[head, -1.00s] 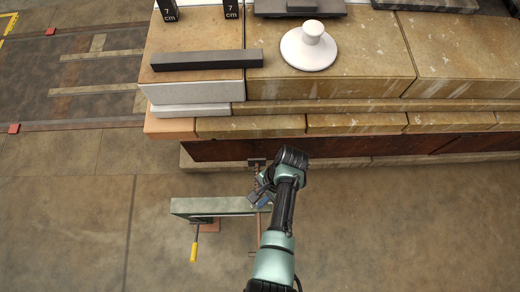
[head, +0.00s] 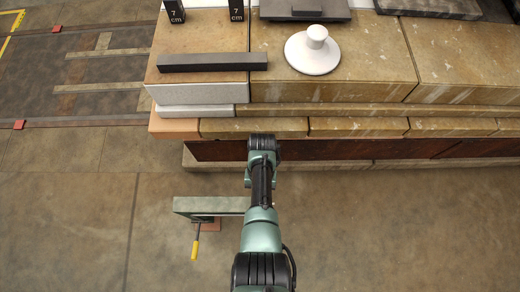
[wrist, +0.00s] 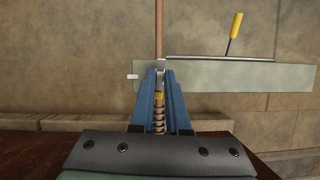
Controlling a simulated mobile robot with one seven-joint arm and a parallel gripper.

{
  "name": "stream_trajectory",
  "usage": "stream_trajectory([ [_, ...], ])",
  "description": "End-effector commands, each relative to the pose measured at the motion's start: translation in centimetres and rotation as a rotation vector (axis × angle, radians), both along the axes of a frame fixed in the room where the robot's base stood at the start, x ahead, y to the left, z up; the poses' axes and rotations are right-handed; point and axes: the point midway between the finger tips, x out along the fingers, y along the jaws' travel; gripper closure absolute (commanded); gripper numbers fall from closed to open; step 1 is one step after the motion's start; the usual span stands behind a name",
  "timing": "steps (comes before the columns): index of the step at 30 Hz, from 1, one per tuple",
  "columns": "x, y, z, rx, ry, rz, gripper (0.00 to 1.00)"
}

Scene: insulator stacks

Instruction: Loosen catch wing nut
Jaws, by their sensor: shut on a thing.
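In the wrist view my gripper (wrist: 160,74) points away from the camera, its two blue fingers close together. Between the tips is a small grey metal piece (wrist: 160,65), which I take to be the catch wing nut; its wings cannot be made out. A copper-coloured rod (wrist: 159,30) runs on beyond the tips in line with it. A coiled or threaded part (wrist: 159,121) with a yellow band shows between the fingers. The tips are at the pale green plate (wrist: 235,75), near its left end. In the head view my arm hides the gripper and the nut.
The green plate (head: 192,204) stands low over the floor in front of the stone ledge. A yellow-handled lever (head: 195,248) sticks out near it. A dark bar (head: 212,62) and a white insulator disc (head: 313,54) lie on the ledge. The floor to the right is clear.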

Motion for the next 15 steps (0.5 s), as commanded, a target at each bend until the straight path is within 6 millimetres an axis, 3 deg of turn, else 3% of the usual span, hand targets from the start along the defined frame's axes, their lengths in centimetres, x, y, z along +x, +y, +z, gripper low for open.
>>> stream_trajectory([
  [15, -0.01, 0.07, -0.03, -0.002, -0.001, 0.165, 1.0],
])
